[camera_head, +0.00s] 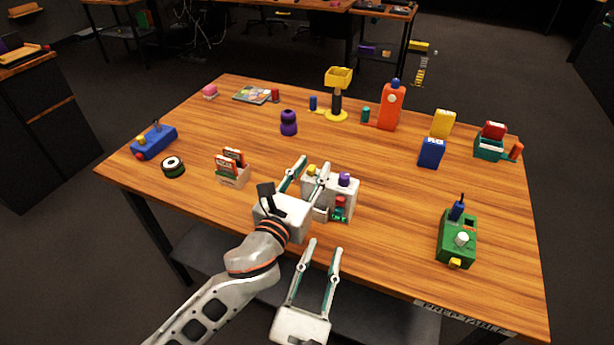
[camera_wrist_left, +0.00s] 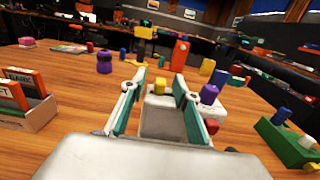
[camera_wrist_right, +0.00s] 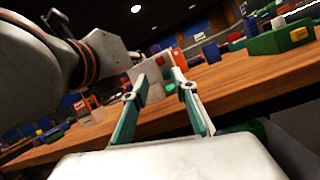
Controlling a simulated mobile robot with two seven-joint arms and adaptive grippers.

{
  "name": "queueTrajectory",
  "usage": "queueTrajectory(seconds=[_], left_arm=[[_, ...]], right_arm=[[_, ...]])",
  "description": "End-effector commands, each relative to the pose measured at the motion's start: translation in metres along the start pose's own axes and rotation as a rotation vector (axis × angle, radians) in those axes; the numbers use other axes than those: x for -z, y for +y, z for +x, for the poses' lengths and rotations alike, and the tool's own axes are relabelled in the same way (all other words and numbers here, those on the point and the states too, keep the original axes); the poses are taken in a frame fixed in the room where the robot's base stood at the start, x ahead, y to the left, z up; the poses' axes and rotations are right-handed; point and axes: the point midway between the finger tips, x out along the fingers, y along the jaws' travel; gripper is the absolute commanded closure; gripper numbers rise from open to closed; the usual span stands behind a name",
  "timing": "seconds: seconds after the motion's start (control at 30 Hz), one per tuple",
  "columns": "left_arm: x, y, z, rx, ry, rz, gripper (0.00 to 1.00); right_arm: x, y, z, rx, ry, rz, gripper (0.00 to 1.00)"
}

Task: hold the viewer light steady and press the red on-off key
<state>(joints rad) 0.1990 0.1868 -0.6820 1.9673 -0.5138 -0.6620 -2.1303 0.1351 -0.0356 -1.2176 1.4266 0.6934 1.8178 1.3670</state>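The viewer light appears to be the pale grey box (camera_head: 349,205) near the table's front edge, with a yellow knob (camera_head: 312,170) and a purple knob (camera_head: 344,180) on top. Its front carries a red key (camera_head: 340,201) above a green one (camera_head: 339,216); both also show in the right wrist view, the red one (camera_wrist_right: 168,77) uppermost. My left gripper (camera_head: 307,164) is open at the box's left part; contact is unclear. In the left wrist view the box (camera_wrist_left: 165,122) shows between and beyond its fingers (camera_wrist_left: 158,82). My right gripper (camera_head: 325,247) is open and empty, in front of the box.
A card holder (camera_head: 236,177) stands left of my left gripper. A green box (camera_head: 449,245) with a white knob stands to the right. Blue and yellow blocks, an orange bottle (camera_head: 391,107) and a yellow lamp-like stand (camera_head: 338,95) are farther back. Table between the grey and green boxes is clear.

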Motion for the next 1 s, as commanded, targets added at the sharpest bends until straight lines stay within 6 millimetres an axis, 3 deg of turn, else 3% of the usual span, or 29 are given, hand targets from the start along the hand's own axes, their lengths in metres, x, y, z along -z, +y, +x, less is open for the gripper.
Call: queueTrajectory(seconds=[0.23,0.33,0.37,0.47,0.6,1.0], left_arm=[[0.0003,0.0,0.0005,0.0,0.0,0.0,0.72],[0.0003,0.0001,0.0004,0.0,0.0,0.0,0.98],[0.0002,0.0001,0.0004,0.0,0.0,0.0,1.0],[0.0003,0.0001,0.0003,0.0,0.0,0.0,1.0],[0.0003,0.0001,0.0003,0.0,0.0,0.0,1.0],[0.0004,0.0001,0.0002,0.0,0.0,0.0,1.0]], right_arm=[[0.0,0.0,0.0,0.0,0.0,0.0,0.72],[0.0,0.0,0.0,0.0,0.0,0.0,0.72],[0.0,0.0,0.0,0.0,0.0,0.0,0.72],[0.0,0.0,0.0,0.0,0.0,0.0,0.72],[0.0,0.0,0.0,0.0,0.0,0.0,1.0],[0.0,0.0,0.0,0.0,0.0,0.0,1.0]])
